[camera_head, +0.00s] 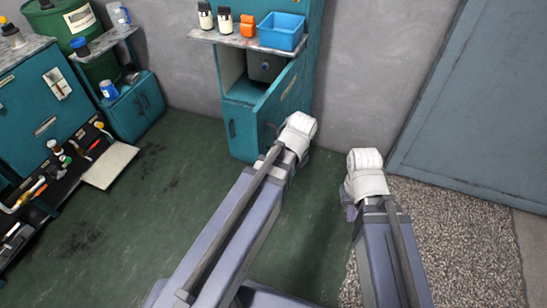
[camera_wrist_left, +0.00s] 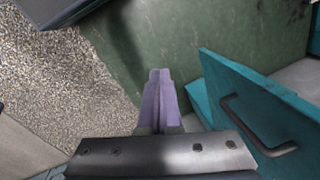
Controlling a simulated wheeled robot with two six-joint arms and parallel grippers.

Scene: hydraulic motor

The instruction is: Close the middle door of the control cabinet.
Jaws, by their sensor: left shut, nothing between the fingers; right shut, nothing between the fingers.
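The teal control cabinet (camera_head: 239,135) stands against the wall at top centre of the head view. Its middle door (camera_head: 285,92) stands open, swung out to the right, with a grey box visible in the compartment behind. In the left wrist view a teal door panel (camera_wrist_left: 228,78) with a dark handle (camera_wrist_left: 262,135) stands at the right, apparently this open door. My left gripper (camera_wrist_left: 159,76) is shut and empty, left of that panel with a gap between; my wrist hides it in the head view. My right gripper (camera_head: 349,203) is shut and empty, right of the cabinet, mostly hidden by its wrist.
Bottles, an orange item (camera_head: 247,25) and a blue bin (camera_head: 281,31) stand on the cabinet's shelf. A workbench with tools (camera_head: 42,85) and a small teal cabinet (camera_head: 136,107) stand left. Green floor between is clear. A gravel-patterned mat (camera_head: 465,240) and grey-blue panel (camera_head: 480,95) are right.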

